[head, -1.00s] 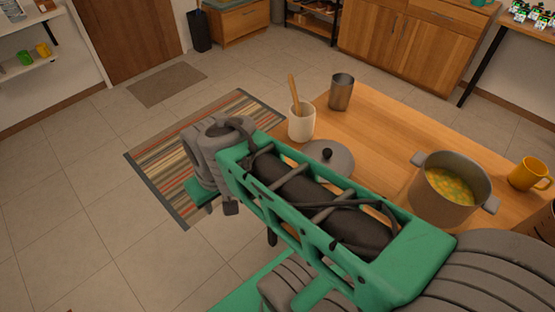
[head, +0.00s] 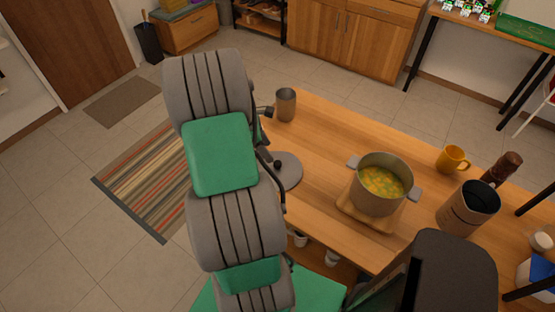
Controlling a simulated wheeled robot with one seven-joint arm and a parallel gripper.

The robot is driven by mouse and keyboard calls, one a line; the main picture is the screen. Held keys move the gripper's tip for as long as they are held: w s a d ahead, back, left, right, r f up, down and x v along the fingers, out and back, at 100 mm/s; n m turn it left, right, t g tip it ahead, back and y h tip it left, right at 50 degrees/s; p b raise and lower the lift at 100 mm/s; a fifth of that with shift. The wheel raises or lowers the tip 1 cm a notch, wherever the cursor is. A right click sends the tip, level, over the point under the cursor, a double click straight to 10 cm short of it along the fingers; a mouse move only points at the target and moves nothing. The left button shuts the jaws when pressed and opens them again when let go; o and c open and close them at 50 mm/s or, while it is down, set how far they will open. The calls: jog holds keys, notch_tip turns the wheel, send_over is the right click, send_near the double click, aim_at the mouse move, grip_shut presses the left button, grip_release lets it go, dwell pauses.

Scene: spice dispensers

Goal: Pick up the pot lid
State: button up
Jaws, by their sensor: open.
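The pot lid (head: 290,172) is a grey disc with a dark round knob. It lies on the wooden table near the left edge, partly covered by my arm. The pot (head: 382,184), grey with two side handles and full of yellow-orange soup with green bits, stands uncovered to the right of the lid on a wooden board (head: 352,212). My arm rises in front of the left table edge and hides what is behind it.
A metal cup (head: 285,105) stands at the table's far left corner. A yellow mug (head: 453,159), a dark-topped canister (head: 468,208) and a dark pepper mill (head: 502,169) stand right of the pot. Table (head: 320,132) space between lid and metal cup looks clear.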

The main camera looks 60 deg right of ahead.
aim_at(277, 163)
jog(key=p+x, duration=0.1)
jog(key=x, duration=0.7)
jog(key=shift+s+f+p, duration=0.1)
jog(key=shift+p, duration=0.2)
grip_shut()
